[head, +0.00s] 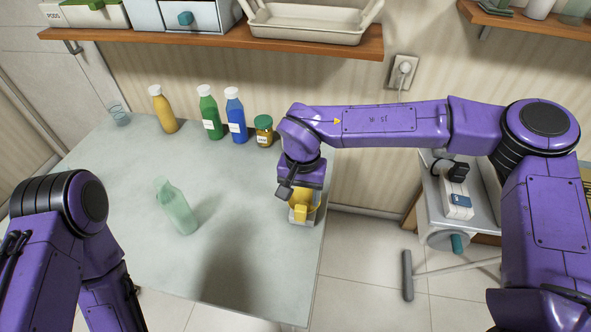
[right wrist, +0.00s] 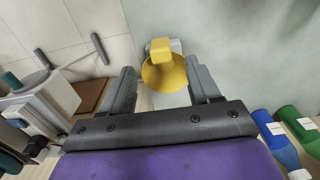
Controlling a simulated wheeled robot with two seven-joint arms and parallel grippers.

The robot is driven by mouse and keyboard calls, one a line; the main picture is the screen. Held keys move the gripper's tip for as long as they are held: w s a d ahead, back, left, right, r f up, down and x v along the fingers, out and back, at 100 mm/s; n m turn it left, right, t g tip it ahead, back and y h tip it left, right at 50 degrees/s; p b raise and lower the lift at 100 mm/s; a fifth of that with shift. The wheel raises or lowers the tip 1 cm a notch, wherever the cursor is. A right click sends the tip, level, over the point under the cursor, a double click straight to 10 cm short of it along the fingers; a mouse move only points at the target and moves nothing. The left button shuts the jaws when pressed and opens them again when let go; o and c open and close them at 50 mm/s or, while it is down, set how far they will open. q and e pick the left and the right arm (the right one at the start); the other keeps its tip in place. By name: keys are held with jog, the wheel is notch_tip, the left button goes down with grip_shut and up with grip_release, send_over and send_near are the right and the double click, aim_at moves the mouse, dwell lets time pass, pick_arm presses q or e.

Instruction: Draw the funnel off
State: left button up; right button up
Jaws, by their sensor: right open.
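The yellow funnel (head: 301,209) is at the table's right edge, under my right gripper (head: 303,198). In the right wrist view the funnel (right wrist: 165,76) shows its wide round mouth and a blocky yellow tab. Pale grey parts show beside and below it; what it sits in or on is mostly hidden. My right gripper (right wrist: 162,70) is open, one finger on each side of the funnel in the picture. I cannot tell whether either finger touches it. My left arm is at the lower left of the head view, but its gripper is out of view.
A pale green clear bottle (head: 177,208) stands open on the grey table (head: 120,230). An amber bottle (head: 163,109), green bottle (head: 210,113), blue bottle (head: 236,116), and brown jar (head: 263,131) stand along the back. A wooden shelf (head: 220,39) overhangs; a machine (head: 456,200) stands right.

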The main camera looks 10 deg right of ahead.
aim_at(301, 208)
jog(key=shift+w+f, duration=0.1)
jog(key=shift+w, duration=0.3)
jog(key=shift+f, duration=0.25)
jog(key=f, duration=0.2)
jog(key=s+f+p, duration=0.1)
jog(key=f, duration=0.1)
jog(key=shift+f, duration=0.25)
jog(key=f, duration=0.3)
jog(key=f+p, duration=0.1)
jog(key=shift+w+f, duration=0.2)
jog(key=shift+w, duration=0.15)
pick_arm(q)
jog(key=shift+w+r, duration=0.2)
jog(key=shift+r, duration=0.85)
pick_arm(e)
jog(key=shift+s+f, duration=0.15)
jog(key=shift+f, duration=0.2)
jog(key=c, duration=1.1)
jog(key=shift+o, duration=0.2)
notch_tip(301, 208, up, 5)
jog(key=p, duration=0.5)
pick_arm(q)
notch_tip(301, 208, up, 5)
jog(key=shift+f, duration=0.1)
pick_arm(e)
jog(key=shift+f, duration=0.1)
